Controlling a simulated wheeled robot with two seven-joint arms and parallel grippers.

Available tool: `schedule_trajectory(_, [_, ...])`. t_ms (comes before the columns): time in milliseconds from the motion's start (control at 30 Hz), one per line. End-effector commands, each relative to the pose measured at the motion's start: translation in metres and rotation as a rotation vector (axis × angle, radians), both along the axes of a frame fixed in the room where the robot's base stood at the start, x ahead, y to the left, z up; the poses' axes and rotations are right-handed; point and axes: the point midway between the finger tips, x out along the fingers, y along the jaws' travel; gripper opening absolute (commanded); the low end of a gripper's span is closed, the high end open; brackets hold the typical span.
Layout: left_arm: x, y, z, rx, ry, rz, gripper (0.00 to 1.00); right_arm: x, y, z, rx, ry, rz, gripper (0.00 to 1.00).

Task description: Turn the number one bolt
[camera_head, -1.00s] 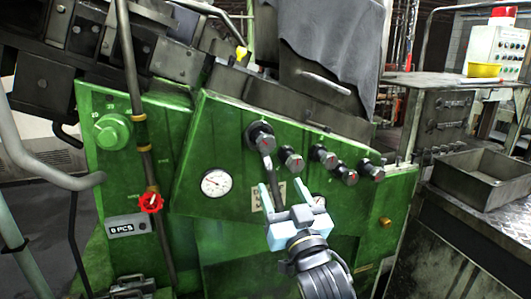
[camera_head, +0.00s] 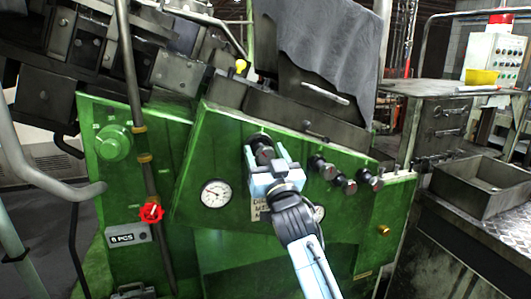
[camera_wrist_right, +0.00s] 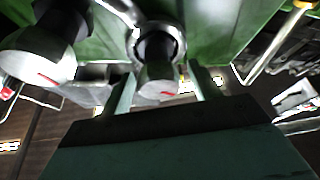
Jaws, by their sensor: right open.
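A row of dark knob-like bolts sits on the sloping green panel. The leftmost bolt (camera_head: 263,152) is the largest and is partly covered by my right gripper (camera_head: 266,158); I take it as number one, but no number is legible. In the right wrist view a round bolt head (camera_wrist_right: 157,82) with a red mark lies between the two open fingers of the right gripper (camera_wrist_right: 160,92). No firm contact can be made out. The neighbouring bolt beside it is hidden behind the gripper in the head view. My left gripper is not in view.
More bolts (camera_head: 322,167) continue to the right along the panel. A metal tray (camera_head: 478,190) stands at the right.

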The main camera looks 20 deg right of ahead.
Motion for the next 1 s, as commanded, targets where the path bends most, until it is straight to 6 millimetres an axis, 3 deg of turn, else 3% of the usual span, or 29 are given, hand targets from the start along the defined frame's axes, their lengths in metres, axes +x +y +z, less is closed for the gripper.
schedule_trajectory(267, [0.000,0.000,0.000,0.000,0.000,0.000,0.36,0.001,0.000,0.000,0.000,0.000,0.000,0.62])
schedule_trajectory(633, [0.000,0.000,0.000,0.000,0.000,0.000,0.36,0.001,0.000,0.000,0.000,0.000,0.000,0.17])
schedule_trajectory(1000, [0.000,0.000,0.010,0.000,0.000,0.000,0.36,0.001,0.000,0.002,-0.086,-0.002,0.000,0.17])
